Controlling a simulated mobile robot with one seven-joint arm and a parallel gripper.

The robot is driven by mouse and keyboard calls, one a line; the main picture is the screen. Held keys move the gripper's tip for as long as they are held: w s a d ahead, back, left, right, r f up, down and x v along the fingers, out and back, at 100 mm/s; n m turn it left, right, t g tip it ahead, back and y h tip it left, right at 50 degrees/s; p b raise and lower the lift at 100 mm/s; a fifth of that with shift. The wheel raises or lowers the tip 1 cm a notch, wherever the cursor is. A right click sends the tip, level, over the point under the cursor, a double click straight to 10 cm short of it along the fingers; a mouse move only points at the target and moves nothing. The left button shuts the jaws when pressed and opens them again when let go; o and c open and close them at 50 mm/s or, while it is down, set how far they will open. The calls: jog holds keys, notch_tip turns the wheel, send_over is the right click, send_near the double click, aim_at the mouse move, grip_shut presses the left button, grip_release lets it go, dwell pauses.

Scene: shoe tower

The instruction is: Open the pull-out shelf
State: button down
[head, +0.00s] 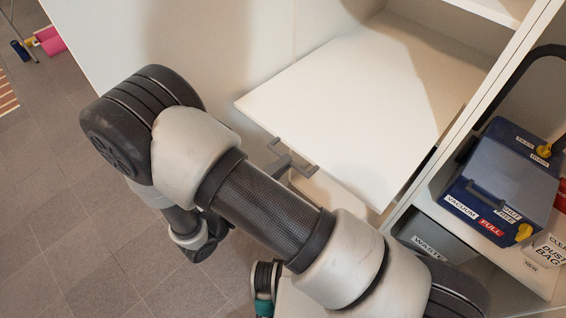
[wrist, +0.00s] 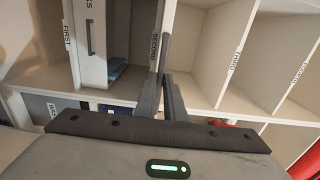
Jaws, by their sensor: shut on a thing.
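The pull-out shelf (head: 350,95) is a flat white board in the head view, sticking out past the cabinet's front. Its grey bar handle (head: 303,169) is on the front edge. In the wrist view a white edge labelled SECOND (wrist: 155,50) stands upright, with the dark handle bar (wrist: 167,48) in front of it. My gripper (wrist: 162,90) is shut on the handle, its two dark fingers close together. In the head view my forearm hides most of the gripper.
The white cabinet has open compartments at right. One holds a blue and grey vacuum box (head: 500,180); a grey waste bin (head: 435,240) sits below it. A dust bag box (head: 545,255) is nearby. Tiled floor (head: 70,200) is clear at left; pink items (head: 48,40) lie far off.

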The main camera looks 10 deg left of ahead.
jog(key=c, duration=1.8)
grip_release()
jog(key=shift+c, duration=0.2)
jog(key=shift+a, duration=0.1)
jog(key=v, duration=1.7)
jog(key=shift+s, duration=0.15)
jog(key=shift+r, duration=0.1)
